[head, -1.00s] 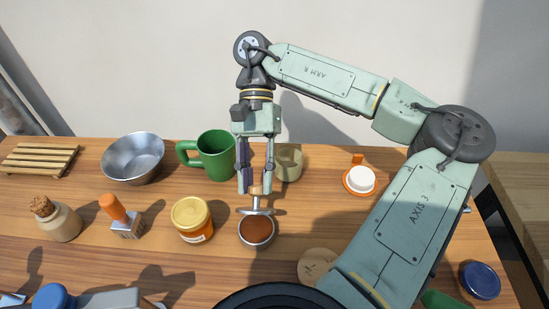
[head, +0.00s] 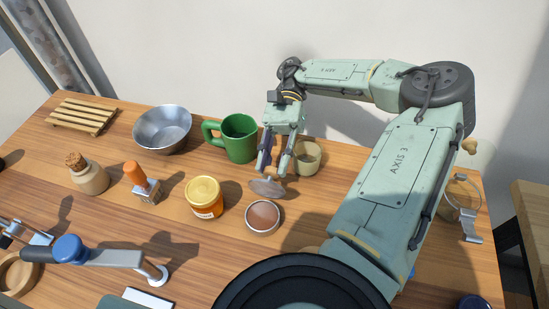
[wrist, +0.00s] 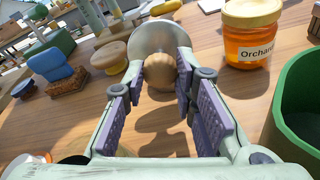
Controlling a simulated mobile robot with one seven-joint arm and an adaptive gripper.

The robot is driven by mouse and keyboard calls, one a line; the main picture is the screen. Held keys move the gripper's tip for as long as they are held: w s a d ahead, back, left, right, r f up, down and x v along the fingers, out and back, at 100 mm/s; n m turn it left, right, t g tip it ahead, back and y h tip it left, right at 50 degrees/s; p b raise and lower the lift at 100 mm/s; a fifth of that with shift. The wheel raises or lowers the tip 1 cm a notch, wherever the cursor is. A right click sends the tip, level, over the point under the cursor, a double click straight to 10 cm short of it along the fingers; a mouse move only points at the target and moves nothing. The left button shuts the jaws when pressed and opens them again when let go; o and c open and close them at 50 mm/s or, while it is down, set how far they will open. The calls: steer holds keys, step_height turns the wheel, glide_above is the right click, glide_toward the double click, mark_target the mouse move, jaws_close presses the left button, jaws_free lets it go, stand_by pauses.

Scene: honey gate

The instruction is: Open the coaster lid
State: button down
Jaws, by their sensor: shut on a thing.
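My gripper (head: 273,174) is shut on the wooden knob (wrist: 160,71) of a round metal lid (head: 268,188). The lid is tilted and apart from the round tin (head: 262,217), just behind it. The tin stands uncovered on the table, with a brown surface showing inside its metal rim. In the wrist view, the knob sits between the purple finger pads of my gripper (wrist: 168,88), with the lid's silver disc (wrist: 160,38) beyond. The tin cannot be made out in the wrist view.
A honey jar (head: 204,197) stands left of the tin. A green mug (head: 240,140) and a cream cup (head: 307,159) stand close behind my gripper. A steel bowl (head: 162,130), an orange-handled stamp (head: 142,184) and a corked pot (head: 88,175) stand farther left.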

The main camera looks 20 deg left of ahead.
steer(key=shift+f, duration=0.1)
stand_by(0.3)
steer(key=c, duration=1.3)
jaws_free()
steer(key=shift+s, duration=0.1)
